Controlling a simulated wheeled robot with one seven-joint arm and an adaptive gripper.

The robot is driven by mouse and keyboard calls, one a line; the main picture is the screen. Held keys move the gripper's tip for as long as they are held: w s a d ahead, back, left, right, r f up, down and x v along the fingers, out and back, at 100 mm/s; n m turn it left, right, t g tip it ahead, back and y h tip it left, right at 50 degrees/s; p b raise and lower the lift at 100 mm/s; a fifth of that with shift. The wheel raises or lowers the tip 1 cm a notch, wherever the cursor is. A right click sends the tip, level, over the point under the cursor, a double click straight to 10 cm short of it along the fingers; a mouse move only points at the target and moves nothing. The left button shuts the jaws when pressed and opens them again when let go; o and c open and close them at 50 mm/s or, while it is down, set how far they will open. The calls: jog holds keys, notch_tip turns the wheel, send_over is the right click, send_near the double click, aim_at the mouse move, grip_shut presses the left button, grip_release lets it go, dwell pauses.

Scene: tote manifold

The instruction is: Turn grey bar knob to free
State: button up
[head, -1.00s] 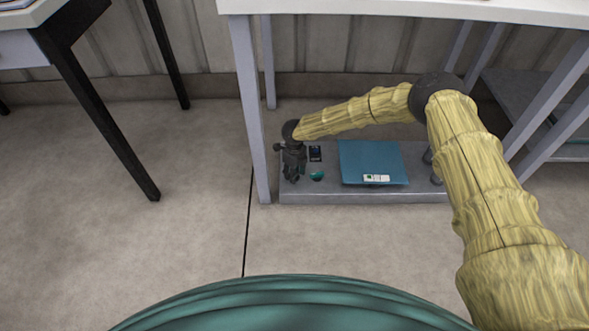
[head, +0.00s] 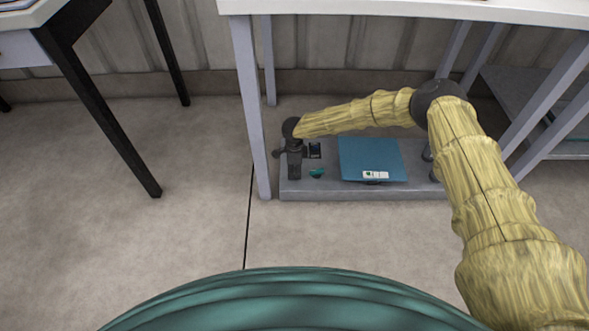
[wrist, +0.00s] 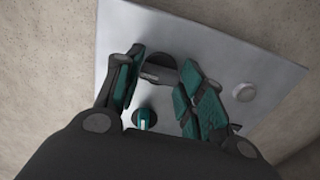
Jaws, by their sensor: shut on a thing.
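The grey bar knob (wrist: 159,73) shows in the wrist view as a dark grey bar on a round base, on a pale metal panel (wrist: 215,55). In the head view my gripper (head: 294,170) points down at the left end of the low grey plinth (head: 400,193); the knob is hidden there.
A teal knob (wrist: 145,120) with a white mark sits close to my fingers. A pale round button (wrist: 244,92) is to the right. A blue box (head: 370,155) stands on the plinth. A table leg (head: 250,110) rises close left of my gripper, with the tabletop (head: 400,9) above.

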dwell(0.5)
jog(key=o, duration=1)
notch_tip(320, 180, up, 12)
dwell(0.5)
